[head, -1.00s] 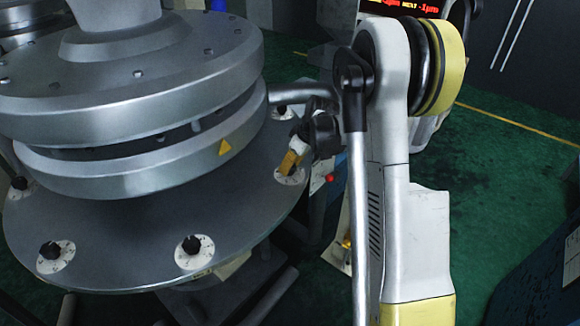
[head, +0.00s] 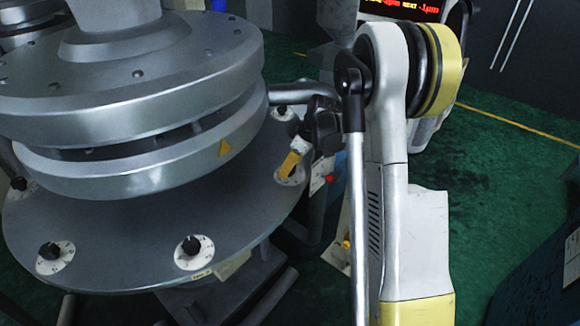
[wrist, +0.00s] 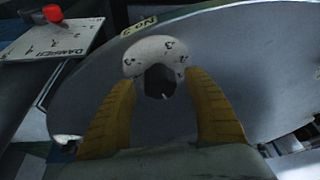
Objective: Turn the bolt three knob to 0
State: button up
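A round grey plate (head: 120,240) carries several black knobs on white numbered dials. My gripper (head: 291,163) is at the dial on the plate's right edge. In the wrist view, its yellow fingers (wrist: 161,85) stand on either side of a black knob (wrist: 159,82), with narrow gaps seeming to show between fingers and knob. The white dial (wrist: 150,50) shows numbers beyond the knob; the knob's pointer setting cannot be read. In the head view the fingers hide this knob.
A stacked silver cylinder (head: 130,90) rises from the plate, close to the knobs. Other knobs stand at the plate's front (head: 190,245) and front left (head: 50,251). A damper panel (wrist: 50,45) with a red knob (wrist: 52,13) lies beside the plate.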

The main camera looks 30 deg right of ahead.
jog(key=shift+r, duration=0.1)
jog(key=v, duration=1.2)
jog(key=s+a+r+m+t+h, duration=0.15)
jog(key=s+a+r, duration=0.25)
jog(key=s+a, duration=0.4)
jog(key=s+a+r+m+h, duration=0.1)
jog(key=s+a+r+m, duration=0.25)
jog(key=s+a, duration=0.45)
jog(key=s+a+f+m+t, duration=0.1)
jog(key=s+a+f+t, duration=0.1)
jog(key=s+a, duration=0.3)
jog(key=shift+s, duration=1.2)
